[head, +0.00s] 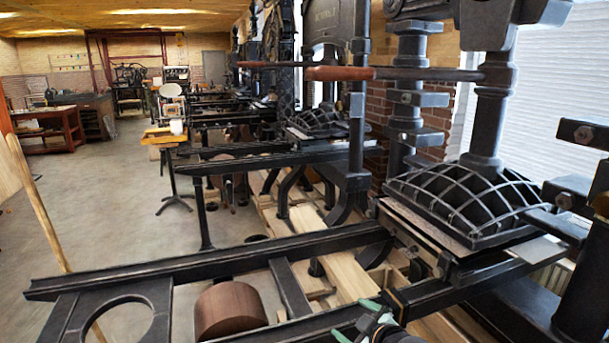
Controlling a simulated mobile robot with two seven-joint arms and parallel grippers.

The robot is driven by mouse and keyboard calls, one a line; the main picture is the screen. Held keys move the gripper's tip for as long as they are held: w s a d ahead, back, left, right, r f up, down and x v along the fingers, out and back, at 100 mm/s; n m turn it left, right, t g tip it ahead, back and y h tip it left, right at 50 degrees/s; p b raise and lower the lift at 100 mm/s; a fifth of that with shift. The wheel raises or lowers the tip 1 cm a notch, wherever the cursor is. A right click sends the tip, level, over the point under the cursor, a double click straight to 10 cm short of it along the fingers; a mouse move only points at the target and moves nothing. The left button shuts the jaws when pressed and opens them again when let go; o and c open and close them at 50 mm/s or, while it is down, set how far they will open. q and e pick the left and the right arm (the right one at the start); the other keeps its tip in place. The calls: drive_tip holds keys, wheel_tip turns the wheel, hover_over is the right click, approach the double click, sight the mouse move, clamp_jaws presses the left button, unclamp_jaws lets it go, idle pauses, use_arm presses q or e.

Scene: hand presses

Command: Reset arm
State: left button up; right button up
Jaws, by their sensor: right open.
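My right gripper (357,321) shows at the bottom edge of the head view, right of centre. Its two green fingertips are apart, with nothing seen between them. It is in front of the dark rail of the nearest hand press (492,200), low and left of the ribbed platen. The press's long bar (430,74) runs across the upper part of the view and ends at the left in a reddish wooden handle (340,73). The gripper is well below the handle and apart from it. My left gripper is not in view.
Black rails (215,264) cross the foreground, with a brown wooden drum (229,309) beneath them. A wooden pole (38,205) leans at the left. More presses stand behind in a row. The concrete floor (120,210) at the left is mostly clear. A workbench (45,128) stands farther back.

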drive_tip(key=s+d+f+m+g, duration=0.15)
drive_tip(key=s+f+m, duration=0.25)
drive_tip(key=s+f, duration=1)
drive_tip(key=s+d+f+m+h+p, duration=0.1)
drive_tip(key=s+d+f+m, duration=0.1)
drive_tip(key=s, duration=0.8)
drive_tip(key=s+d+f+m+h, duration=0.1)
drive_tip(key=s+d+f+m, duration=0.1)
drive_tip(key=s, duration=0.8)
drive_tip(key=shift+d+m+g+p, duration=0.25)
drive_tip(key=shift+m+g+p, duration=0.1)
drive_tip(key=shift+m+g, duration=0.15)
drive_tip(key=shift+f, duration=0.15)
